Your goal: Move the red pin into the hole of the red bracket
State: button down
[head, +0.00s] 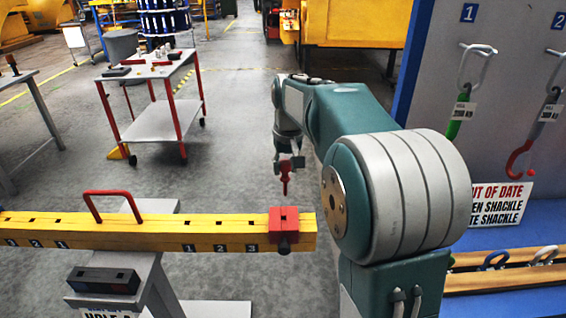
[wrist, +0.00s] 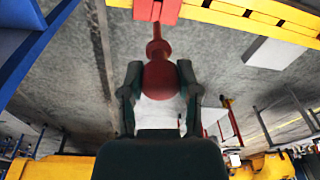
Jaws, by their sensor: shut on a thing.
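My gripper (head: 289,162) is shut on the red pin (head: 285,178), which hangs roughly upright with its thin end down. In the head view the pin is above and behind the red bracket (head: 284,220), apart from it. The bracket sits around the right end of the yellow beam (head: 215,228). The wrist view shows the pin's round red head (wrist: 160,77) between my two fingers (wrist: 158,85), with its thin end pointing toward the red bracket (wrist: 157,10) at the top edge.
A red handle (head: 112,194) stands on the beam's left part, and a grey stand (head: 140,235) supports the beam. A dark box (head: 103,281) lies below it. A red-legged cart (head: 150,82) stands behind. A panel with hooks (head: 490,110) is at right. Open floor lies behind the beam.

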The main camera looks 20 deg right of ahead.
aim_at(284, 178)
jog(key=shift+s+a, duration=0.1)
jog(key=shift+a, duration=0.45)
jog(key=shift+d+f, duration=0.25)
jog(key=shift+f, duration=0.25)
jog(key=shift+d+f, duration=0.2)
jog(key=shift+f, duration=0.3)
jog(key=shift+a+f, duration=0.25)
jog(key=shift+f, duration=0.45)
jog(key=shift+d+f, duration=0.15)
jog(key=shift+f, duration=0.7)
notch_tip(284, 178, down, 8)
jog(key=shift+r, duration=0.2)
jog(key=shift+c, duration=1.2)
grip_release()
